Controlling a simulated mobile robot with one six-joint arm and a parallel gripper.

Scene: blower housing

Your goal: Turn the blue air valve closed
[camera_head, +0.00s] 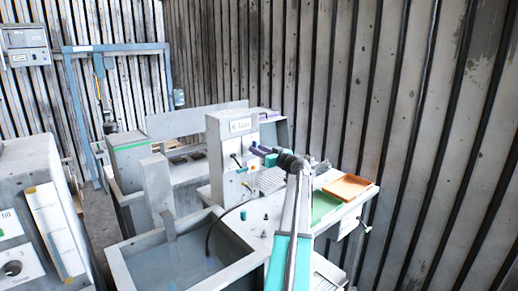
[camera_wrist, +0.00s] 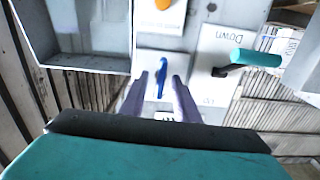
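The blue air valve (camera_wrist: 161,77) is a small blue lever on a pale plate, in the middle of the wrist view. Its handle points nearly straight up and down in that picture. My gripper (camera_wrist: 160,78) is open. Its two purple-grey fingers stand on either side of the lever, with a visible gap on both sides. I cannot tell how deep the fingertips reach. In the head view my gripper (camera_head: 263,155) is in front of the upright grey housing (camera_head: 229,135); I cannot make out the valve clearly there.
A teal-handled lever (camera_wrist: 255,58) sticks out from a panel marked "Down", right of the valve. An orange knob (camera_wrist: 172,4) is above it. In the head view, an orange tray (camera_head: 347,187), a green tray (camera_head: 324,206) and a water-filled basin (camera_head: 185,262) stand near my arm.

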